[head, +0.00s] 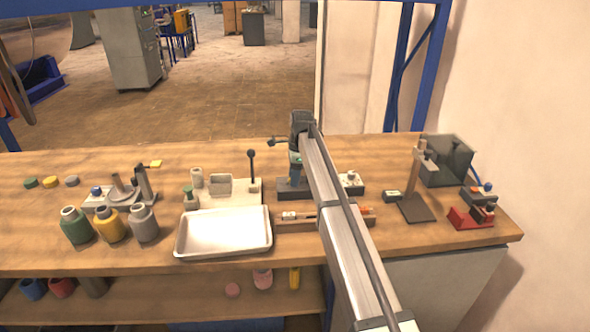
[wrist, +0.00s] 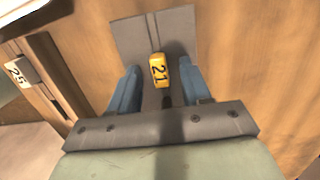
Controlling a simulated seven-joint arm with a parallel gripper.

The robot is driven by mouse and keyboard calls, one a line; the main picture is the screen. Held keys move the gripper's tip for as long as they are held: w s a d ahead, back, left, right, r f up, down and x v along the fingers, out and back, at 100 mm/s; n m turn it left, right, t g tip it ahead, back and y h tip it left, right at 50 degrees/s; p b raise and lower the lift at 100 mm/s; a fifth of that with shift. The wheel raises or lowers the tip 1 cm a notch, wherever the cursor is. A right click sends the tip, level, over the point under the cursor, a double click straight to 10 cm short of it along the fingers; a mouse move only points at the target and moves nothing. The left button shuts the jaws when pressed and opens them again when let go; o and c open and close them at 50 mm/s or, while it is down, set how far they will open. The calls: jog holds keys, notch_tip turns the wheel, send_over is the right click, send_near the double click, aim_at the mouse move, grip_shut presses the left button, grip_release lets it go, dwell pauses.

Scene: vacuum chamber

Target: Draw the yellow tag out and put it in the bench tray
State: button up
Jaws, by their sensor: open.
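The yellow tag (wrist: 160,72), marked 21, shows in the wrist view above a grey slotted block (wrist: 178,28). My gripper (wrist: 160,66) is open, with one blue finger on each side of the tag and a visible gap to both. How deep the tag sits in the slot cannot be told. In the head view my gripper (head: 296,172) is over the dark block (head: 290,190), and the tag is hidden there. The white bench tray (head: 224,250) lies in front and to the left, and looks empty.
A wooden rack (head: 295,226) lies right of the tray, partly behind my arm. A pale base with a black-knobbed lever (head: 252,168) stands behind the tray. Several bottles (head: 108,224) stand left. A stand (head: 417,190) and a red device (head: 472,213) are at right.

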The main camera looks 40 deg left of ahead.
jog(key=shift+f, duration=0.1)
grip_shut()
dwell(0.5)
